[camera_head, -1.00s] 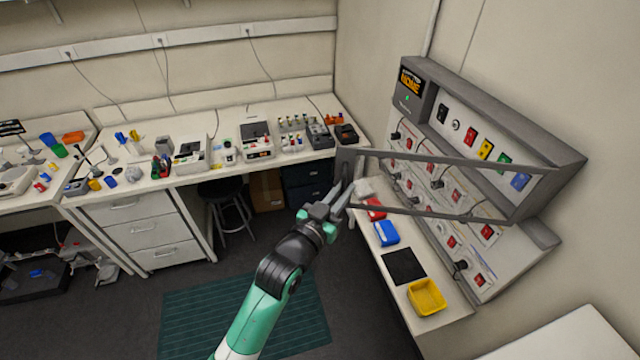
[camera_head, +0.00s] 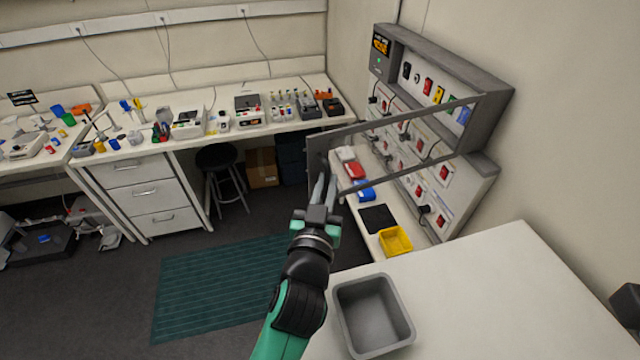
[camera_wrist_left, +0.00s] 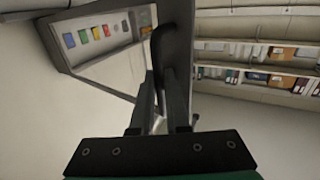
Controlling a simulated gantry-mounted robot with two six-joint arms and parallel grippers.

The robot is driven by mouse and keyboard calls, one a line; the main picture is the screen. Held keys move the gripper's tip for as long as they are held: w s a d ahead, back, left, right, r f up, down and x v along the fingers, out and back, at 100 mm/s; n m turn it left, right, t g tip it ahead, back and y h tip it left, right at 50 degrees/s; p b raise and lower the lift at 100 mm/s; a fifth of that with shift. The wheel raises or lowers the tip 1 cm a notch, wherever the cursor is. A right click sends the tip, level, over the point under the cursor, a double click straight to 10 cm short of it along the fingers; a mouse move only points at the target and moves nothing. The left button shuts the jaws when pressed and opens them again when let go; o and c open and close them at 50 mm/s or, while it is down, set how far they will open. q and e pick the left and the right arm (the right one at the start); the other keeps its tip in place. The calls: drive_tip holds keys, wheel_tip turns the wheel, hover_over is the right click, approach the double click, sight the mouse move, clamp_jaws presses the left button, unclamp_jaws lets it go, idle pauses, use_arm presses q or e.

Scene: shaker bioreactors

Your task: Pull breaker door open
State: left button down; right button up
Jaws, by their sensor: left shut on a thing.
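The breaker door (camera_head: 395,120) is a grey frame with a clear pane, standing swung out from the breaker panel (camera_head: 485,82) on the right wall. Its free end has a wide grey edge plate with a dark handle (camera_wrist_left: 158,48). My left gripper (camera_head: 323,185) is at this free end, its fingers shut on the handle. In the left wrist view, the gripper (camera_wrist_left: 163,95) reaches up to the handle beside the door frame (camera_wrist_left: 180,50). The fingers partly hide the handle in the head view. My right gripper is not identifiable in view.
A white table (camera_head: 500,285) with a grey bin (camera_head: 372,312) stands in the right foreground. A narrow bench below the panel holds a yellow tray (camera_head: 395,241), a black mat and red and blue boxes. A stool (camera_head: 221,165) stands by the back bench. The floor left of my arm is open.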

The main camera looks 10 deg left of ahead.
use_arm(q)
drive_tip(key=shift+s+d+f, duration=0.1)
drive_tip(key=shift+d+f, duration=0.05)
drive_tip(key=c, duration=1.2)
unclamp_jaws()
drive_tip(key=shift+d, duration=0.1)
drive_tip(key=s+p, duration=0.1)
drive_tip(key=s, duration=0.5)
drive_tip(key=s+p, duration=0.1)
drive_tip(key=s, duration=0.4)
drive_tip(key=shift+s+d, duration=0.2)
drive_tip(key=shift+s, duration=0.15)
